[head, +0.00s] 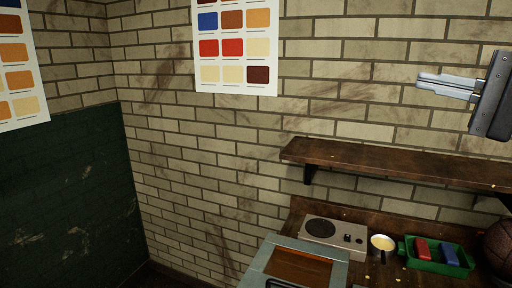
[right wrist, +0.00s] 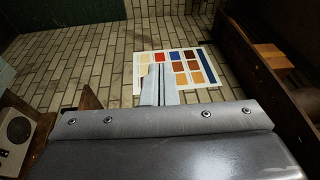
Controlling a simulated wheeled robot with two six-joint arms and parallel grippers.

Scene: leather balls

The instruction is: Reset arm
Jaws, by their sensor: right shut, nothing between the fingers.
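My right gripper (head: 448,86) is at the upper right of the head view, raised in front of the brick wall and above the wooden shelf. Its fingers point left and are closed together with nothing between them. In the right wrist view the shut fingers (right wrist: 161,72) stand in front of a colour swatch chart (right wrist: 180,66) on the wall. My left gripper is not in view.
A wooden shelf (head: 395,163) runs along the wall below my right gripper. On the bench stand a hot plate (head: 345,240), a pale-filled cup (head: 382,244), a green tray (head: 440,268) with red and blue blocks, and a brown ball (head: 498,247).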

